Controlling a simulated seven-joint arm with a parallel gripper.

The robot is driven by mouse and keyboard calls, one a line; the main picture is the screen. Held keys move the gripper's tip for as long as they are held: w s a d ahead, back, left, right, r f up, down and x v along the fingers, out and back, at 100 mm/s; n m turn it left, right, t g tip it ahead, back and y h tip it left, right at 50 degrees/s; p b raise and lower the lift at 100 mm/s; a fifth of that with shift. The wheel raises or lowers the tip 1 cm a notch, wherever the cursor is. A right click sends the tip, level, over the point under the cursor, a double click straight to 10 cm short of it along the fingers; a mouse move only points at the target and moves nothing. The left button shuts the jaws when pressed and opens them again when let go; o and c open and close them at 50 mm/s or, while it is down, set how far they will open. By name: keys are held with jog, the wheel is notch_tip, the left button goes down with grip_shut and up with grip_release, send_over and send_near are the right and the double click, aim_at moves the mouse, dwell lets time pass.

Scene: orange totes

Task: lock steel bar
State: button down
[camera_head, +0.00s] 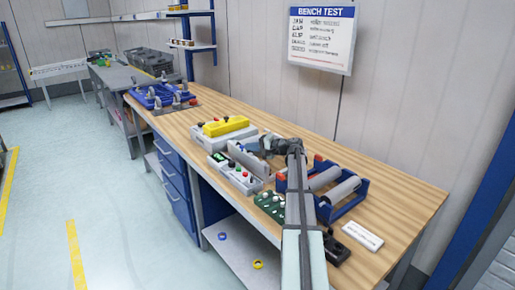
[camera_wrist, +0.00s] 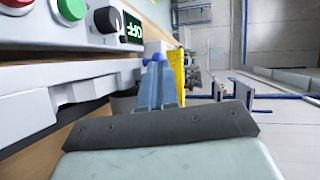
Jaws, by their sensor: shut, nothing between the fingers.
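Two grey steel-looking bars (camera_head: 325,179) lie side by side in a blue cradle (camera_head: 352,204) with orange-red parts, on the right half of the bench. I cannot tell whether either bar is locked. My arm crosses in front of the cradle's left side and hides part of it. My gripper (camera_head: 266,146) is left of the cradle, above the bench and close to a grey box. In the wrist view, my gripper's bluish fingers (camera_wrist: 157,68) are together with nothing between them. The bars do not show in the wrist view.
Left of my arm are a yellow-topped device (camera_head: 222,127) and a button panel (camera_head: 238,176). A green block (camera_head: 269,203) stands near the front edge. In the wrist view, a panel with an OFF display (camera_wrist: 133,30) is close beside the fingers.

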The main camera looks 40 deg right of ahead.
jog(key=shift+w+a, duration=0.1)
jog(key=shift+w, duration=0.05)
jog(key=shift+w, duration=2.05)
jog(key=v, duration=1.4)
jog(key=shift+s, duration=0.25)
jog(key=shift+f, duration=0.1)
